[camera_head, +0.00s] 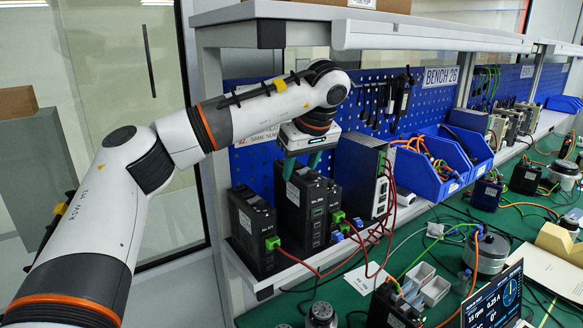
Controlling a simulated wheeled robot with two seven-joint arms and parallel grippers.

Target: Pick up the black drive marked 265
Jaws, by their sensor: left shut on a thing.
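My left arm comes in from the left and reaches over the shelf. My left gripper (301,164) points down with its teal fingers shut on the top of a tall black drive (290,205). This drive stands upright, and its marking is too small to read surely. A second black drive (252,232), with a green connector, stands to its left and nearer. The gripper's body hides part of the pegboard behind. My right gripper is not in view.
Blue bins (425,178) with orange cables are further right. Red wires run from the drives to the green bench mat (345,300), which holds motors and a laptop (492,302). An upper shelf (300,12) hangs above.

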